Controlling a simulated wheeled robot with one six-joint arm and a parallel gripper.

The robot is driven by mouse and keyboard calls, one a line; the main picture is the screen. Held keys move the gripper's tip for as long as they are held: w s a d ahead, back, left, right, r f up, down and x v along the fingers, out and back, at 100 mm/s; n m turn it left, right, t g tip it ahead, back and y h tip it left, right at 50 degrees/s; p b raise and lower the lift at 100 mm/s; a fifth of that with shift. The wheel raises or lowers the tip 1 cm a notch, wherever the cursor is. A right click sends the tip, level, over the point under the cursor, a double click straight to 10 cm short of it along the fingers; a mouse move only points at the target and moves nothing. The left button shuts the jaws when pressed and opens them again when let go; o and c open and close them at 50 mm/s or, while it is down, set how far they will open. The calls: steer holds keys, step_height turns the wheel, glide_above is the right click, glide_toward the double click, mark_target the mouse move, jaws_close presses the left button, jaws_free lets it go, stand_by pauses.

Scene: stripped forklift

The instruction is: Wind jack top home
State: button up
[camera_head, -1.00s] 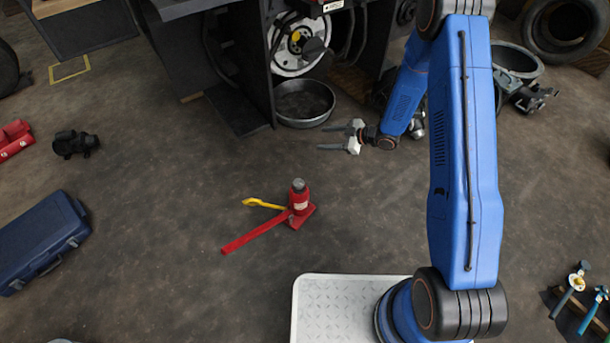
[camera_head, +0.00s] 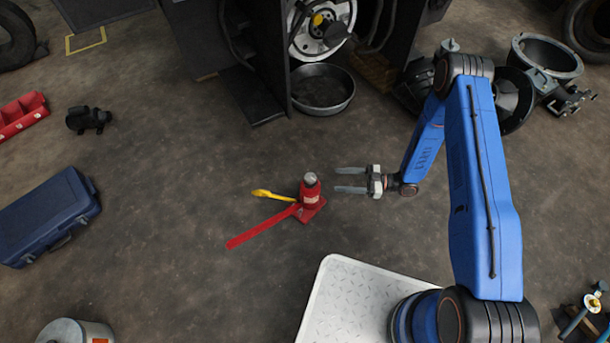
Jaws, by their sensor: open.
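The red bottle jack (camera_head: 311,193) stands upright on the floor, near the middle of the view. Its grey round top (camera_head: 310,179) shows above the red body. A long red handle (camera_head: 262,228) reaches from its base to the lower left. A yellow lever (camera_head: 272,195) lies to its left, close to the jack. My gripper (camera_head: 350,180) is just right of the jack top, its two fingers apart and pointing left at it. The fingers are empty and appear clear of the jack. How high they are above the floor is hard to tell.
My white tread-plate base (camera_head: 345,300) is at the bottom. A metal pan (camera_head: 324,92) lies by the dark forklift frame (camera_head: 262,60) behind. A blue case (camera_head: 48,217) and a black motor-like part (camera_head: 88,120) are at left.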

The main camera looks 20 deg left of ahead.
mark_target(310, 178)
steer(key=x, duration=1.6)
steer(key=shift+a, duration=0.4)
steer(key=c, duration=1)
